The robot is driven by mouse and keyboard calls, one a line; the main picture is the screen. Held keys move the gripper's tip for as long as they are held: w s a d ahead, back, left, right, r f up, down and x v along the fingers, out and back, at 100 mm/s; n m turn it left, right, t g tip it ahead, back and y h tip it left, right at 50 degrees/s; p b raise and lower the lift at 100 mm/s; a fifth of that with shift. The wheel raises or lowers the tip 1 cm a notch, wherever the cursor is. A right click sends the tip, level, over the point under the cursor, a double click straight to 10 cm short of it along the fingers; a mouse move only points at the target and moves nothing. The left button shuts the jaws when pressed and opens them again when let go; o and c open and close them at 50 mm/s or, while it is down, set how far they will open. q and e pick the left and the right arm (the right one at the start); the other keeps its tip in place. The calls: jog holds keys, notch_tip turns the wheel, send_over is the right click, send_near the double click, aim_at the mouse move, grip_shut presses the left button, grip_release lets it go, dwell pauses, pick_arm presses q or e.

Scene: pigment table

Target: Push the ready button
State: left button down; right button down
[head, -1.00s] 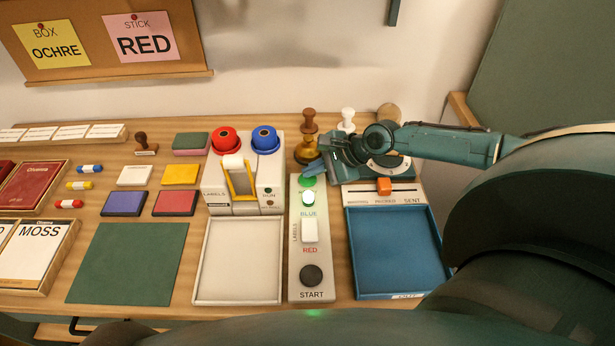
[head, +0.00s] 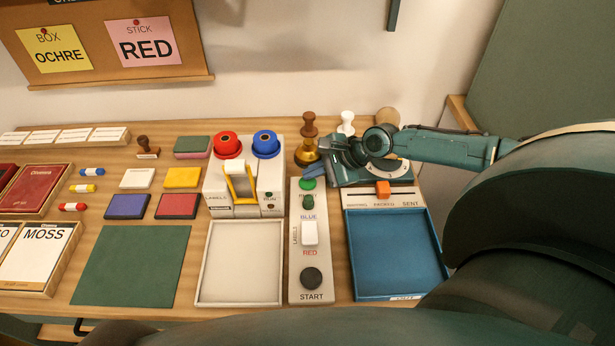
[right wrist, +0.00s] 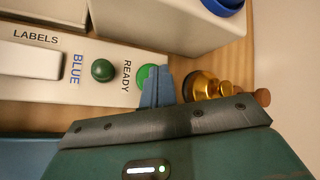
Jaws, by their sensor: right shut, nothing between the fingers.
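The green ready button (head: 307,183) is at the far end of the light grey control panel (head: 296,263). In the right wrist view the ready button (right wrist: 146,76) shows beside the word READY, partly covered by my fingertips. My right gripper (head: 314,169) is shut and empty, its blue fingertips (right wrist: 160,88) at the button's edge. I cannot tell whether they touch or press it. A dark green round lamp (head: 308,202) sits nearer on the panel, between READY and BLUE; it is unlit. My left gripper is not in view.
A brass stamp with a brown handle (head: 307,145) stands just behind my right gripper. The label machine (head: 215,188) with red and blue rolls is left of the panel, a blue tray (head: 395,255) right. A white switch (head: 310,233) and black START button (head: 311,278) are nearer.

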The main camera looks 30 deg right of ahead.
aim_at(313, 183)
jog(key=shift+r, duration=0.25)
notch_tip(313, 183, up, 3)
jog(key=p, duration=0.3)
jog(key=shift+r+p, duration=0.65)
jog(key=shift+r, duration=0.85)
